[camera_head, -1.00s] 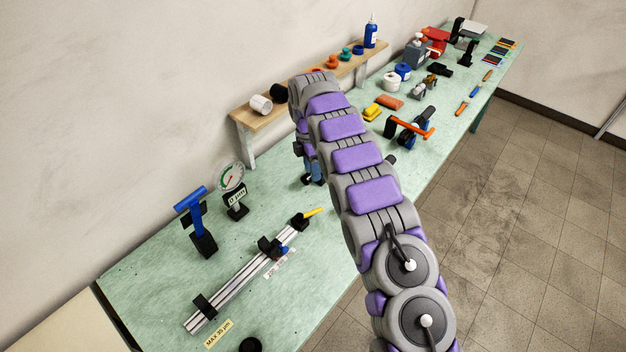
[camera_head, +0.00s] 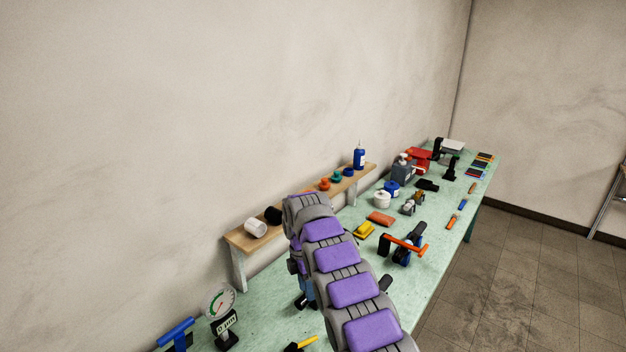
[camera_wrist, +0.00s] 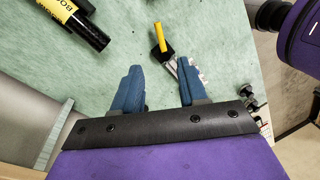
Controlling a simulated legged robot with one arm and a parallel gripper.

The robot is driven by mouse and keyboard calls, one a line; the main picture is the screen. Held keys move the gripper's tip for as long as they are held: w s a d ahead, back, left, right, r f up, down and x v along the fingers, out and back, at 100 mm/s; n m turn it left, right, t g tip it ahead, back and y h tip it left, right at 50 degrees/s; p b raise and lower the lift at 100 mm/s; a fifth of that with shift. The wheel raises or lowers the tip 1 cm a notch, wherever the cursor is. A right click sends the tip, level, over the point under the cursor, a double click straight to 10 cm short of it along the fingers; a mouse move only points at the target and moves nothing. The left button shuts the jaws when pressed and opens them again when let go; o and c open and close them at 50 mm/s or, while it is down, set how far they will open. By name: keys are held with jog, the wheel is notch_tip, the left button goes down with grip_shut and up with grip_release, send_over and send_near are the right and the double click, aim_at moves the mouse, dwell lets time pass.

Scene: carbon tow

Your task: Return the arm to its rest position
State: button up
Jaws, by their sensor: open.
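My arm (camera_head: 350,290), grey with purple pads, reaches out over the green workbench (camera_head: 262,300) and bends down at its far end. My gripper (camera_wrist: 160,82) shows in the wrist view with its two blue fingers apart and nothing between them. In the head view only a bit of the gripper (camera_head: 306,299) shows, behind the arm. A yellow-tipped black piece (camera_wrist: 161,40) lies on the bench beyond the fingertips in the wrist view.
A wooden shelf (camera_head: 290,217) with cups and a blue bottle (camera_head: 359,157) stands along the wall. A dial gauge (camera_head: 220,303) and a blue-handled tool (camera_head: 175,333) are at lower left. An orange-handled tool (camera_head: 403,245) lies right of the arm.

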jog(key=s+d+r+m+b, duration=0.1)
jog(key=s+d+r+m, duration=0.55)
jog(key=s, duration=0.35)
jog(key=s+d+r+m+b, duration=0.1)
jog(key=s+d+r+m, duration=0.55)
jog(key=s+r, duration=0.2)
jog(key=s+d+f+m, duration=0.1)
jog(key=s+m, duration=0.2)
jog(key=s, duration=0.7)
jog(key=s+d+f+m+b, duration=0.1)
jog(key=s+f+m, duration=0.1)
jog(key=s, duration=0.8)
jog(key=s+d+f+m+y+b, duration=0.1)
jog(key=s+m, duration=0.3)
jog(key=s, duration=0.7)
jog(key=shift+d+f+m, duration=0.25)
jog(key=shift+f+m, duration=0.15)
jog(key=shift+f, duration=0.35)
jog(key=shift+c, duration=0.3)
